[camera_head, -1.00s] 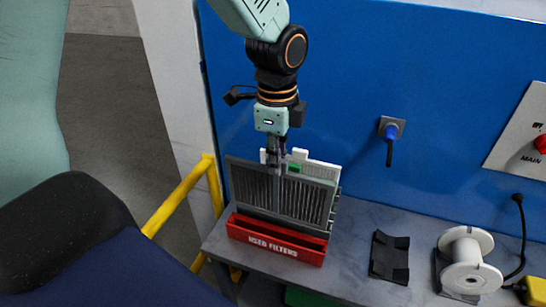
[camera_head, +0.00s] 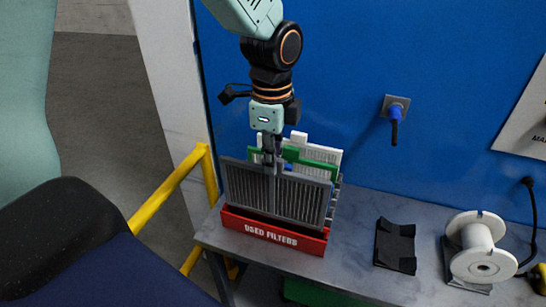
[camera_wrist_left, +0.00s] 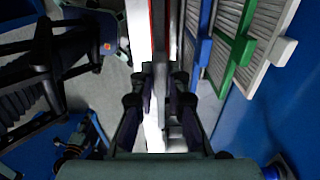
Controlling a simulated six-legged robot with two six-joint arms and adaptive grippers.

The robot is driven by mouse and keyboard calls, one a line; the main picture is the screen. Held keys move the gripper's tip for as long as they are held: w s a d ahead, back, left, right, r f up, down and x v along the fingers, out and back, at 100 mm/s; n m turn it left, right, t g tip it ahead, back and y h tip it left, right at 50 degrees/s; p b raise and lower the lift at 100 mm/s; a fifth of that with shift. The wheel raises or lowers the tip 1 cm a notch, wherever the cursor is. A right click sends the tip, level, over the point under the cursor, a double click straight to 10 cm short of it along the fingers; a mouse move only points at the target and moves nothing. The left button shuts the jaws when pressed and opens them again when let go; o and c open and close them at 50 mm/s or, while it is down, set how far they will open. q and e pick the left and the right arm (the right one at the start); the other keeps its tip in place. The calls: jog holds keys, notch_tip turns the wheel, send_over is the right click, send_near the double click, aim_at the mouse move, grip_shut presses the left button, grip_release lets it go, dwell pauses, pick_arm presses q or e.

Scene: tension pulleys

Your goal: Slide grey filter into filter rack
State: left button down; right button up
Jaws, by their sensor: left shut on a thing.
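The grey filter (camera_head: 272,192) is a pleated panel in a grey frame. It stands upright at the red box marked "USED FILTERS" (camera_head: 272,234), and its lower edge is close to or behind the box's front wall; I cannot tell whether it touches the bottom. My left gripper (camera_head: 272,160) points down and is shut on the filter's top middle. In the left wrist view the gripper's fingers (camera_wrist_left: 163,88) are close together. Behind the grey filter, a green-framed filter (camera_head: 322,177) and a white filter (camera_head: 325,151) stand in the rack, which is mostly hidden. My right gripper is out of view.
The grey table (camera_head: 345,255) holds a black bracket (camera_head: 395,247) and a white spool (camera_head: 478,245) to the right. A yellow rail (camera_head: 170,190) is at the left.

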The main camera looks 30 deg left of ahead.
pick_arm(q)
jog(key=shift+w+f, duration=0.1)
jog(key=shift+d, duration=0.1)
dwell(0.5)
jog(key=shift+f+p, duration=0.3)
jog(key=shift+p, duration=0.3)
jog(key=shift+r+p, duration=0.1)
jog(key=shift+p, duration=0.3)
dwell(0.7)
jog(key=shift+p, duration=0.35)
